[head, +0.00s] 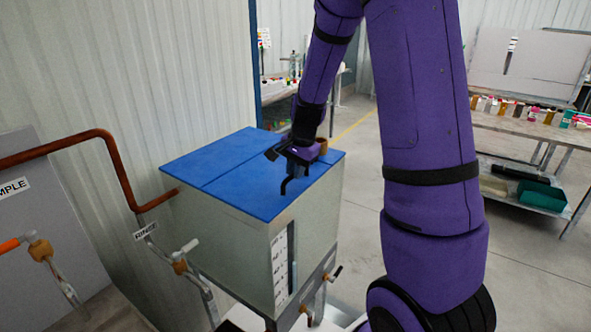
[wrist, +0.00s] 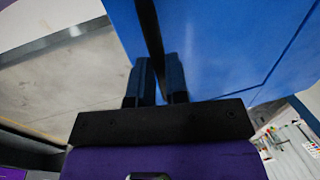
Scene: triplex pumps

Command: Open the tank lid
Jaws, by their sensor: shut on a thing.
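The tank (head: 225,235) is a pale box with a blue lid (head: 225,165) on top. The lid lies flat and shut, with a seam across it. My gripper (head: 288,172) is over the lid's right part, near the front edge. In the wrist view the two dark fingers (wrist: 160,80) close around a thin dark bar (wrist: 150,30), which looks like the lid's handle, against the blue lid (wrist: 225,45). The exact contact is partly hidden by the fingers.
Copper pipes (head: 120,165) and a valve labelled RINSE (head: 178,262) stand left of the tank. A small valve handle (head: 333,273) juts from its lower front. A corrugated wall (head: 195,60) is behind. A workbench (head: 535,125) stands at right, with clear floor before it.

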